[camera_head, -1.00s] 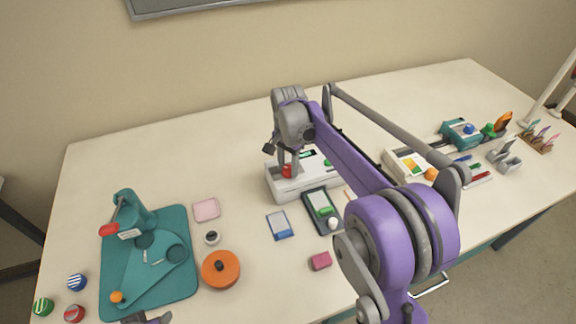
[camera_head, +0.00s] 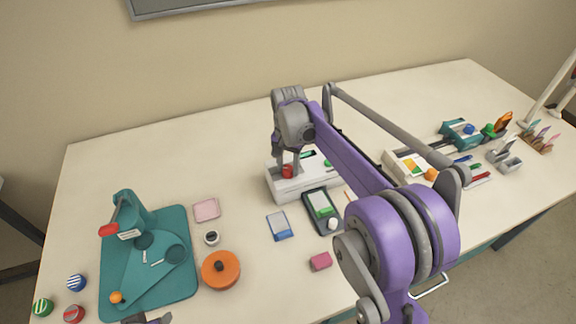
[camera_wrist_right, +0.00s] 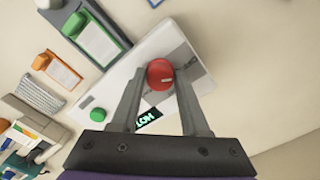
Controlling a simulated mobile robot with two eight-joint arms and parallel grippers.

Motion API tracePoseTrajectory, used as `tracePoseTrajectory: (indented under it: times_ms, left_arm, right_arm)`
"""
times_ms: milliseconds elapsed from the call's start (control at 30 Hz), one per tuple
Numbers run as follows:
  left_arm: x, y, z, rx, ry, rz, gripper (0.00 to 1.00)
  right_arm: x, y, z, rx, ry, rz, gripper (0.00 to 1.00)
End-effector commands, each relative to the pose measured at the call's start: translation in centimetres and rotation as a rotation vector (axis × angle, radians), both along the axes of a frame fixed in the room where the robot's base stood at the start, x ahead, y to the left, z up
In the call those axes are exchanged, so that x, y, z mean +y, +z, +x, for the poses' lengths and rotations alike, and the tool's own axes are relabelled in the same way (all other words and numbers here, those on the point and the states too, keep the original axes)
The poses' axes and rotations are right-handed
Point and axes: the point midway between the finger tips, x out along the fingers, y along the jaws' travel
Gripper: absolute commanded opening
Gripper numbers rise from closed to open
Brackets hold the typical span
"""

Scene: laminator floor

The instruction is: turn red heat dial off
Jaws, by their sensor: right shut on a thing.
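The red heat dial (camera_head: 288,171) sits on top of the white laminator (camera_head: 284,190) near the middle of the table. It also shows in the right wrist view (camera_wrist_right: 160,74), with a pale mark on its face. My right gripper (camera_wrist_right: 158,76) is over the laminator, shut on the red dial with one finger on each side. In the right wrist view the laminator's small display (camera_wrist_right: 148,118) shows green letters reading HOT, partly hidden by a finger. The laminator also has a green knob (camera_wrist_right: 98,115). Only a tip of my left gripper (camera_head: 147,320) shows at the bottom edge.
A dark tray with a green-and-white piece (camera_head: 321,206) and a blue-edged card (camera_head: 279,226) lie in front of the laminator. A teal mat (camera_head: 180,281) with a teal tool and an orange round pot (camera_head: 221,269) are at left. The table behind the laminator is bare.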

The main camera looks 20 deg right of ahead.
Motion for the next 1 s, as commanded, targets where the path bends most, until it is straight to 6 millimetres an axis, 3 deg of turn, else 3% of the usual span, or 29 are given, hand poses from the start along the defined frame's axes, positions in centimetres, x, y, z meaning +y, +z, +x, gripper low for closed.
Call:
tracePoseTrajectory:
  times_ms: [33, 67, 200, 567, 667, 1000]
  left_arm:
    - [0.0, 0.0, 0.0, 0.0, 0.0, 0.0, 0.5]
    - [0.0, 0.0, 0.0, 0.0, 0.0, 0.0, 0.5]
    - [0.0, 0.0, 0.0, 0.0, 0.0, 0.0, 0.5]
    - [0.0, 0.0, 0.0, 0.0, 0.0, 0.0, 0.5]
    - [0.0, 0.1, 0.0, -0.001, 0.0, 0.0, 0.5]
    - [0.0, 0.7, 0.2, -0.005, 0.0, 0.0, 0.5]
  right_arm:
    - [0.0, 0.0, 0.0, -0.001, 0.001, -0.001, 0.0]
    - [0.0, 0.0, 0.0, -0.001, 0.001, -0.001, 0.49]
    - [0.0, 0.0, 0.0, -0.001, 0.0, -0.001, 0.74]
    - [0.0, 0.4, 0.0, 0.0, 0.0, 0.0, 0.75]
    - [0.0, 1.6, 0.0, 0.0, 0.0, 0.0, 0.75]
    - [0.0, 8.3, 0.0, -0.001, 0.0, -0.001, 0.75]
